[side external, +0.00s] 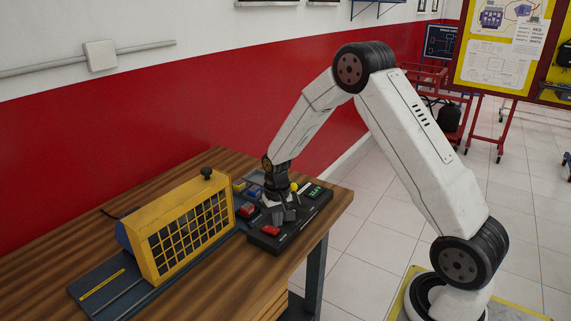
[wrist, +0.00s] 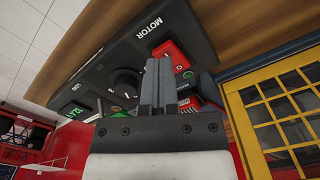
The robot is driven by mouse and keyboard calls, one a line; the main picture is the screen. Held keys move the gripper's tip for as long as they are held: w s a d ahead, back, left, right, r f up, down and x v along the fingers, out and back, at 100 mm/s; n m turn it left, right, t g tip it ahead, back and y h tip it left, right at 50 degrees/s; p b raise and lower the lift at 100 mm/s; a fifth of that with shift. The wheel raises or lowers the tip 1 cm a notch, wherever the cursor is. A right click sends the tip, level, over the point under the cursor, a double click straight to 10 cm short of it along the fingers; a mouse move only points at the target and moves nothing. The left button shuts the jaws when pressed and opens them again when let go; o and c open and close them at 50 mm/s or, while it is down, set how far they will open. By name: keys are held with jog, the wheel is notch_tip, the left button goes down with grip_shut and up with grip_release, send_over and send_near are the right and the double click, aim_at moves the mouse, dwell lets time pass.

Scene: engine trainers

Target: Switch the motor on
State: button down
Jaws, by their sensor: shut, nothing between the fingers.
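The black control panel (side external: 262,243) lies on the wooden table beside the yellow cage; it also fills the upper middle of the wrist view (wrist: 90,72). A red switch (side external: 270,231) shows at the panel's near edge in the side view. My gripper (side external: 284,214) points down over the panel. Its fingers (wrist: 158,62) are shut and empty, with the tips near the MOTOR switch and partly covering it. I cannot tell whether they touch.
The yellow cage (side external: 190,230) stands left of the panel, also at right in the wrist view (wrist: 285,110). A black dial (wrist: 124,82) and a green display (side external: 314,190) are on the panel. The table's (side external: 60,255) left part is clear.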

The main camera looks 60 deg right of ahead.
jog(key=shift+f, duration=1.25)
dwell(0.6)
jog(key=shift+r, duration=0.1)
notch_tip(320, 180, up, 7)
dwell(1.1)
jog(key=s+a+r+n+t, duration=0.2)
jog(key=s+a+r+n, duration=0.2)
jog(key=s+a, duration=0.8)
jog(key=s+n, duration=0.2)
jog(key=s, duration=0.1)
jog(key=shift+s+r+t, duration=0.15)
jog(key=shift+s+t, duration=0.05)
jog(key=shift+t, duration=0.1)
